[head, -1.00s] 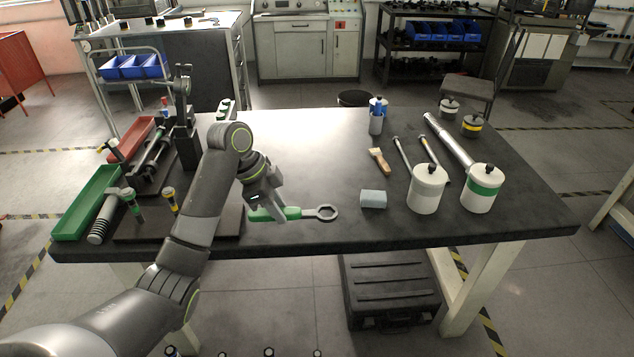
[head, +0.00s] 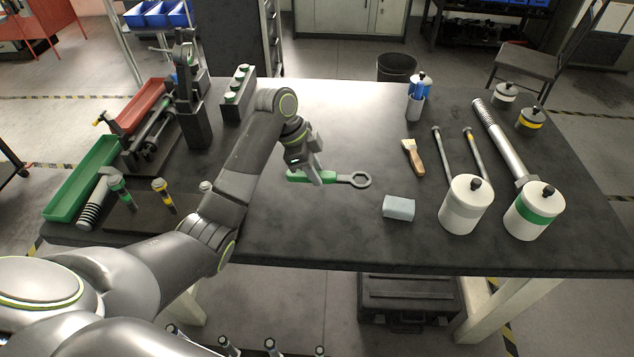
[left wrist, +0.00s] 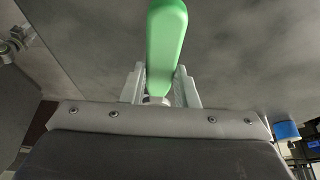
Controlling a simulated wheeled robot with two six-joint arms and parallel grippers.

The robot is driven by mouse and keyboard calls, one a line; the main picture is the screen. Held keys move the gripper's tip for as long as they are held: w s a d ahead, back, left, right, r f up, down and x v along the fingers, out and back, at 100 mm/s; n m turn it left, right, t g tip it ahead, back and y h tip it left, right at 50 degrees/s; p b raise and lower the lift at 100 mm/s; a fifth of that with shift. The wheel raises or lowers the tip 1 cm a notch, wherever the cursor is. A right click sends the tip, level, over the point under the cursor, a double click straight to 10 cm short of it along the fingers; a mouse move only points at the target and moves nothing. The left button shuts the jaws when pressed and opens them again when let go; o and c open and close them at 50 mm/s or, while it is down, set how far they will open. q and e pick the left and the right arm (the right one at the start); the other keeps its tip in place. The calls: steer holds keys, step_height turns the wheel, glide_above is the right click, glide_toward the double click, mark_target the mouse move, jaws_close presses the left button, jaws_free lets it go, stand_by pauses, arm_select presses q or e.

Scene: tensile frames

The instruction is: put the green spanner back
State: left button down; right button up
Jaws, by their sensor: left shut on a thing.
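The green spanner (head: 332,178) has a green handle and a grey ring end that points right in the head view. My left gripper (head: 307,172) is shut on its green handle, over the middle-left of the dark table. In the left wrist view the green handle (left wrist: 166,45) sits between the two fingers (left wrist: 160,88) and runs away from the palm. The gap between spanner and table is hard to judge. My right gripper is not in view.
A green tray (head: 82,190), a red tray (head: 140,105) and a vise-like stand (head: 193,120) are at the left. A grey block (head: 398,207) and white canisters (head: 464,207) stand right of the spanner. The table's back middle (head: 335,115) is clear.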

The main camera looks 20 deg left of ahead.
mark_target(315, 193)
arm_select(q)
step_height(315, 193, down, 5)
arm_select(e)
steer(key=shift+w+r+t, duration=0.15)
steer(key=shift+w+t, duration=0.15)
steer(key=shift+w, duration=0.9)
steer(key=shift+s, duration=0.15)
arm_select(q)
steer(key=c, duration=1.1)
jaws_free()
steer(key=shift+f, duration=0.1)
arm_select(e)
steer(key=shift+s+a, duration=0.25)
arm_select(q)
steer(key=v, duration=1.2)
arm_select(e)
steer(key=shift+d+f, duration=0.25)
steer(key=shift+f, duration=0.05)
